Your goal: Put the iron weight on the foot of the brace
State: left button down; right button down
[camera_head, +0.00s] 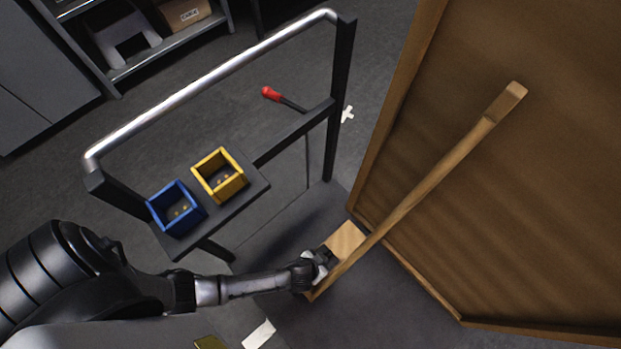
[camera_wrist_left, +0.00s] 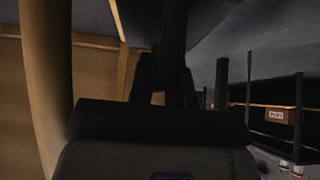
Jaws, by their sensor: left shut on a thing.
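The wooden brace (camera_head: 425,190) leans at a slant against a large wooden panel. Its foot is a pale wooden plate (camera_head: 346,239) at the lower end, beside my left gripper. My left gripper (camera_head: 320,262) is at the near left edge of the foot and shut on a dark thing, which I take to be the iron weight. The gripper mostly hides it in the head view. In the left wrist view the dark thing (camera_wrist_left: 172,45) stands at the fingers in shadow. I cannot tell whether it touches the foot. My right gripper is not in view.
The wooden panel (camera_head: 540,150) stands on the right. A cart with a metal rail (camera_head: 215,85) carries a blue bin (camera_head: 160,205), a yellow bin (camera_head: 207,162) and a red-knobbed lever (camera_head: 271,94) to the left. Shelves stand at the back left.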

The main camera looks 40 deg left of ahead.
aim_at(333, 261)
pick_arm(q)
jog(key=shift+w+d+r, duration=0.1)
jog(key=shift+w, duration=0.4)
jog(key=shift+f+b, duration=1.5)
jog(key=shift+f, duration=0.25)
jog(key=shift+f, duration=0.1)
jog(key=c, duration=1.4)
grip_release()
jog(key=shift+s+f, duration=0.15)
jog(key=o, duration=0.3)
